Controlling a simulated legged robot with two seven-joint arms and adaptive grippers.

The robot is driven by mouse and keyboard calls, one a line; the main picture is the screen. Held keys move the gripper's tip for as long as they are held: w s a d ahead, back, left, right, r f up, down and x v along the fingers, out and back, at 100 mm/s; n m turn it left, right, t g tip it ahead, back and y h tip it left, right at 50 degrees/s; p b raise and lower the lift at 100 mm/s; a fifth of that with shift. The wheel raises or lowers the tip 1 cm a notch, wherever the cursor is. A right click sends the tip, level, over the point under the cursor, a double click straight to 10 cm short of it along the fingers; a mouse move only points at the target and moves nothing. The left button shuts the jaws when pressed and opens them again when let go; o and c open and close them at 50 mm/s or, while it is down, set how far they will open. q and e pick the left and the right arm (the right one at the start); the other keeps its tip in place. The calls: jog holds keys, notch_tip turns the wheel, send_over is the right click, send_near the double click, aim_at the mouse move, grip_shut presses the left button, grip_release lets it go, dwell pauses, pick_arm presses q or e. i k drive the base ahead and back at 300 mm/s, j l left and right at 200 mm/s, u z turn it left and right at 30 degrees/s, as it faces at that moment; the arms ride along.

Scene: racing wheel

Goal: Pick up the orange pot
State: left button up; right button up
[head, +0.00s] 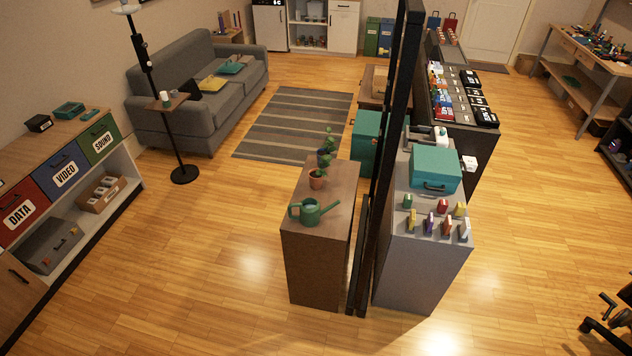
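I see neither of my grippers in the head view.
A tall black partition (386,150) rises right of the cabinet. Beyond it, a grey cabinet (420,275) carries a teal box (435,168) and small colored items. A shelf unit with labelled drawers (66,175) stands left. Wooden floor (215,270) is clear between.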

aim_at(316, 176)
jog(key=z, duration=0.35)
jog(key=i+j+z, duration=0.15)
jog(key=z, duration=0.35)
jog(key=j+z, duration=0.75)
jog(key=z, duration=0.25)
jog(key=j+z, duration=0.35)
jog(key=z, duration=0.15)
